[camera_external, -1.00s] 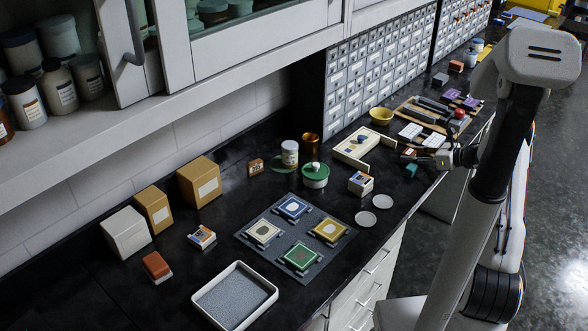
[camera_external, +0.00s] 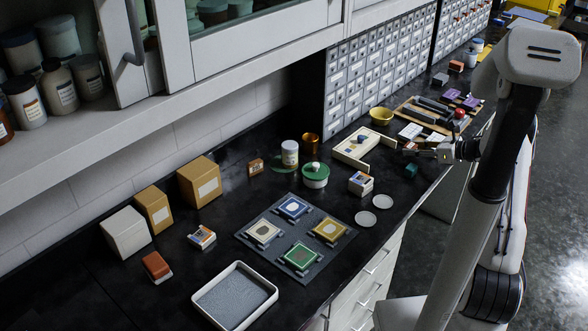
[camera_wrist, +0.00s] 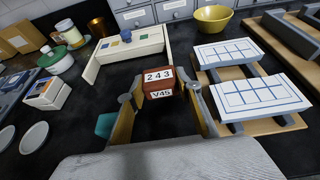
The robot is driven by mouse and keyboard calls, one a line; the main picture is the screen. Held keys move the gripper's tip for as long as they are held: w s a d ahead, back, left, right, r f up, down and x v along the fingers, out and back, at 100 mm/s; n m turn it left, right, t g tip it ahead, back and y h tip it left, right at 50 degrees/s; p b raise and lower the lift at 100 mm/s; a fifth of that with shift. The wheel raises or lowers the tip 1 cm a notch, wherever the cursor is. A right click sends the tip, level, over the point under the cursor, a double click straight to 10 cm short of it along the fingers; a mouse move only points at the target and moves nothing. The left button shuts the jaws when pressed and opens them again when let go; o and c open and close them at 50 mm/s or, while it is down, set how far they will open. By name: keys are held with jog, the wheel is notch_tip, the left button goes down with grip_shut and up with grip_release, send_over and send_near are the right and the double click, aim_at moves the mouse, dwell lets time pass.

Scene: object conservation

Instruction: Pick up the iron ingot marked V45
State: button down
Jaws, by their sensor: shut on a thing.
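The ingot marked V45 (camera_wrist: 158,84) is a small reddish-brown block in the wrist view, with a white label reading 243 on top and V45 on its front. My gripper (camera_wrist: 160,95) has one finger on each side of it and is shut on it. In the external view my gripper (camera_external: 424,151) is over the bench near the front edge, and the ingot (camera_external: 409,148) shows only as a small dark reddish patch at its fingertips. The ingot seems raised a little above the bench.
A teal block (camera_wrist: 106,124) stands just left of the left finger. A cream tray (camera_wrist: 95,68) lies behind it. White gridded plates (camera_wrist: 262,96) on wooden boards are close on the right. A yellow bowl (camera_wrist: 213,18) stands at the back. White discs (camera_external: 366,218) lie nearer the camera.

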aim_at(414, 147)
notch_tip(414, 147, up, 7)
jog(key=shift+r, duration=0.15)
dwell(0.4)
